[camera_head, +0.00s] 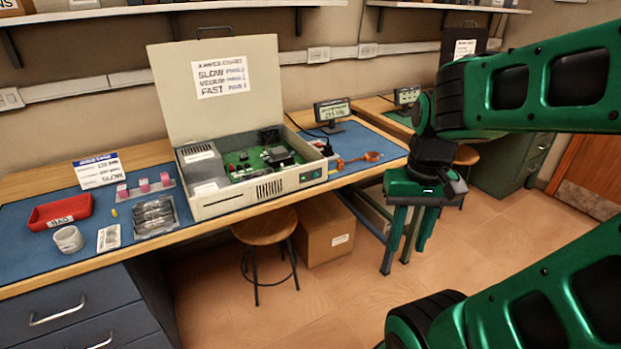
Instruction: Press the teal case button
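An open beige case (235,205) stands on the near workbench, lid raised, with a green circuit board inside.
A red tray (60,212), white cup (68,239), pink pieces (144,185) and clear box (154,217) lie left on the blue mat. A small display (332,111) stands behind. A stool (265,228) and cardboard box (325,230) stand below. Floor in front is open.

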